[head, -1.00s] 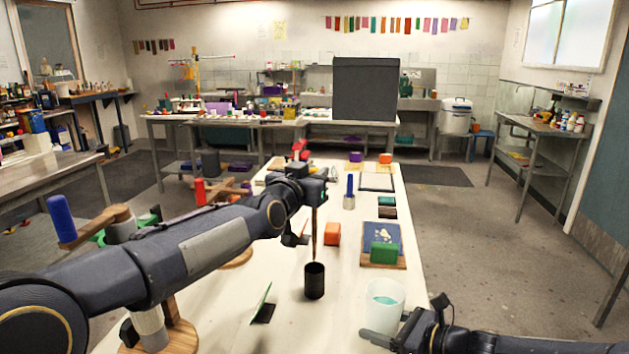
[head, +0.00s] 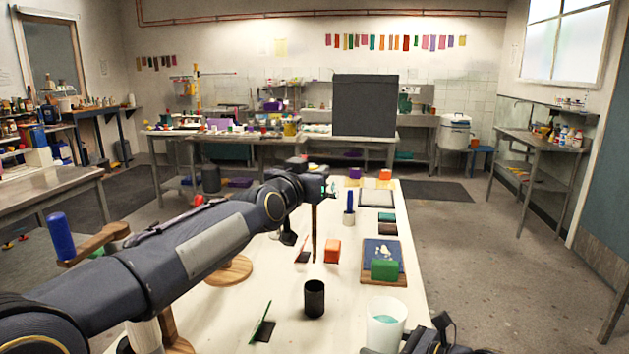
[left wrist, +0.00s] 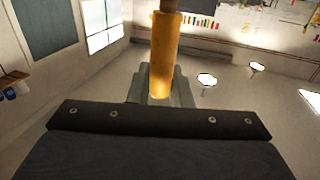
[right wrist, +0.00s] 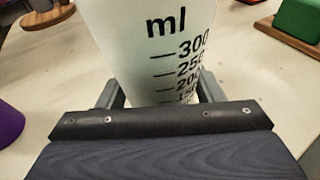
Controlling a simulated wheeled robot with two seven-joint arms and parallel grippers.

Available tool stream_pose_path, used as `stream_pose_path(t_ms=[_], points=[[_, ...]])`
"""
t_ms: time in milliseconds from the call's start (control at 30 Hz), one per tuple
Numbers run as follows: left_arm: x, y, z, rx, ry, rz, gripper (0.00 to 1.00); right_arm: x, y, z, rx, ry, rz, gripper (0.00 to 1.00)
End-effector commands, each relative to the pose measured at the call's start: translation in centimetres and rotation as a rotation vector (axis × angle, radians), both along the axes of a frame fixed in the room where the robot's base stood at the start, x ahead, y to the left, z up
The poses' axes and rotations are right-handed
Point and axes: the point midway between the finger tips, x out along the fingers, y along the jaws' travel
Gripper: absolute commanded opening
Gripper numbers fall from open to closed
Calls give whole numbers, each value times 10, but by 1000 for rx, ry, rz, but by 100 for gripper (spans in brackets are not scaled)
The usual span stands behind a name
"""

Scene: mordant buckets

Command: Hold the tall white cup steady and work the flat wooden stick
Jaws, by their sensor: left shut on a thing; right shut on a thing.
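The tall white cup (head: 386,328) stands at the table's near right, with teal liquid inside; its ml scale shows in the right wrist view (right wrist: 150,45). My right gripper (right wrist: 155,98) is shut on the cup's lower part; in the head view it is mostly cut off. My left gripper (head: 316,192) is shut on the stick (head: 314,235), which hangs upright, dark brown in the head view. In the left wrist view the held part of the stick (left wrist: 163,55) looks yellow-orange. The stick's lower end appears clear above the black cup (head: 315,300), left of the white cup.
A green block (head: 385,270) sits on a board beyond the white cup. An orange block (head: 332,251) and a blue-handled tool (head: 350,205) stand farther back. A green card (head: 262,322) stands left of the black cup. Bare tabletop lies between the two cups.

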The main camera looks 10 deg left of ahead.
Motion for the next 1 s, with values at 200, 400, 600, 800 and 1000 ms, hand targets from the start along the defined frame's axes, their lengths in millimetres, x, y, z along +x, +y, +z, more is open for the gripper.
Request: stream_pose_path(t_ms=[200,400,600,800,1000], points=[[0,-1,0,0,0,-1,0,0,0,0,-1,0,0,39],[-12,-23,12,-16,-11,-28,0,0,0,0,-1,0,0,39],[-34,-54,29,-47,-28,-53,0,0,0,0,-1,0,0,39],[-50,-71,38,-70,-38,-56,0,0,0,0,-1,0,0,39],[-66,-85,44,-97,-50,-52,0,0,0,0,-1,0,0,39]])
